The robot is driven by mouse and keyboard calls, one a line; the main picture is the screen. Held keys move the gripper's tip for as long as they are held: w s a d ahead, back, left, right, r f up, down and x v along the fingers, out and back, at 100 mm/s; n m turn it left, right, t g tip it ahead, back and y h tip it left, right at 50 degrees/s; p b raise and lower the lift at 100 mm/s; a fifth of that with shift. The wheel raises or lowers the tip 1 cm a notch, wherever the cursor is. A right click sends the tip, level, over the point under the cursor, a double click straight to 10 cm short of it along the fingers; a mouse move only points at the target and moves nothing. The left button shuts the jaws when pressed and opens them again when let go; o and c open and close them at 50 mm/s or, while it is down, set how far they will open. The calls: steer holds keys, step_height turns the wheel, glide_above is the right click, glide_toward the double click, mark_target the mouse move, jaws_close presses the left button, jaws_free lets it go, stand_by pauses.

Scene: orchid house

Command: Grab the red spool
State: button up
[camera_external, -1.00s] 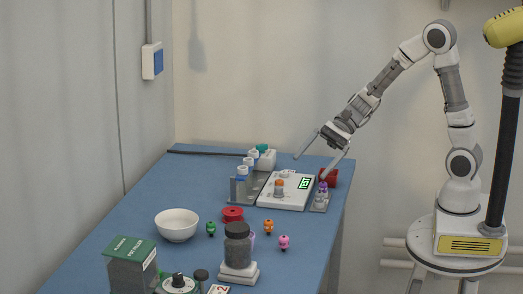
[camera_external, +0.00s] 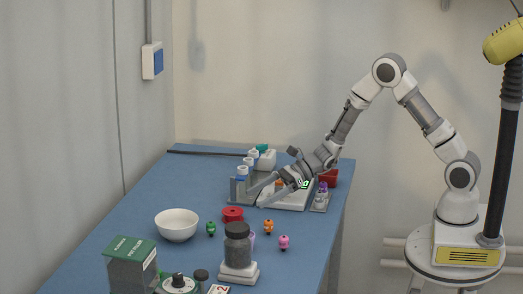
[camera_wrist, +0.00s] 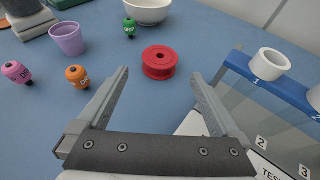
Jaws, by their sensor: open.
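The red spool (camera_external: 232,214) lies flat on the blue table, to the right of the white bowl. It also shows in the wrist view (camera_wrist: 160,62), just beyond the fingertips and roughly centred between them. My gripper (camera_external: 255,197) is open and empty, above the front of the white test device, up and to the right of the spool. In the wrist view my gripper (camera_wrist: 160,85) has its two fingers spread wide, with nothing between them. The fingers are apart from the spool.

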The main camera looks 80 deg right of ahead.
mark_target(237, 210)
steer(key=x, duration=0.7)
steer(key=shift+w+a+f+b, duration=0.15)
steer(key=shift+w+f+b, duration=0.05)
steer(key=shift+f+b, duration=0.2)
steer(key=shift+r, duration=0.1)
steer(key=c, duration=1.2)
